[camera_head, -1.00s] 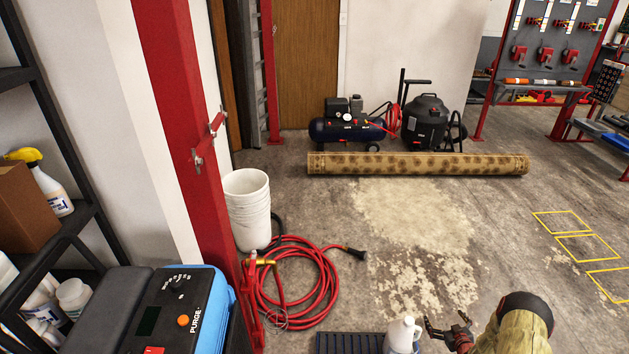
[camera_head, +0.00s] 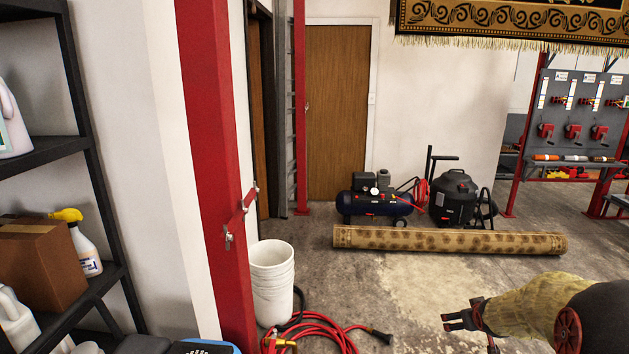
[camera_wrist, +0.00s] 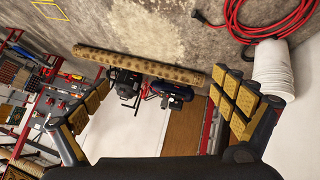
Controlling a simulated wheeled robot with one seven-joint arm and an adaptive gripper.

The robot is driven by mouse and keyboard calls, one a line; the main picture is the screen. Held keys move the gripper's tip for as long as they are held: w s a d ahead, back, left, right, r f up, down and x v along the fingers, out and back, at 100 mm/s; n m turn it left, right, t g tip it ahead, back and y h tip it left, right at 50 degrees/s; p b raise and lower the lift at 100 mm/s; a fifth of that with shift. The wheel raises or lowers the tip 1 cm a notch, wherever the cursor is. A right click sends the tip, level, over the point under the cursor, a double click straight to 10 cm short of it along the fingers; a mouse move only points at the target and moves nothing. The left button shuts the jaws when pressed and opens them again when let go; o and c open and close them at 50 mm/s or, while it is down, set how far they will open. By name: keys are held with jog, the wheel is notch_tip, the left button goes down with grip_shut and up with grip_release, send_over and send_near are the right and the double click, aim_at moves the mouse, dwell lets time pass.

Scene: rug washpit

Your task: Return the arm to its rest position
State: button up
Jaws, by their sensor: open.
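My gripper (camera_head: 474,325) is at the lower right of the head view, raised in the air with part of my arm in a tan sleeve behind it. In the wrist view my gripper (camera_wrist: 165,108) shows its two padded fingers wide apart, one at each side, with nothing between them. It is apart from the things around it. The wrist picture is turned on its side or upside down, with the floor at the top.
A rolled rug (camera_head: 450,241) lies on the floor before a compressor (camera_head: 374,203) and a black vacuum (camera_head: 456,200). White buckets (camera_head: 272,285) and a red hose (camera_head: 325,335) are by the red post (camera_head: 215,180). A shelf (camera_head: 40,155) stands left. A fringed rug (camera_head: 510,22) hangs upper right.

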jog(key=s+a+r+g+y, duration=0.1)
jog(key=s+a+r, duration=1.35)
jog(key=s, duration=0.35)
jog(key=s+a, duration=0.3)
jog(key=s, duration=0.4)
jog(key=s+a+g+y+p, duration=0.1)
jog(key=s+a, duration=0.3)
jog(key=s, duration=0.3)
jog(key=s+a+r+g+y, duration=0.1)
jog(key=s+a, duration=0.3)
jog(key=s, duration=0.3)
jog(key=shift+a+m, duration=0.25)
jog(key=shift+m, duration=0.05)
jog(key=shift+c, duration=0.3)
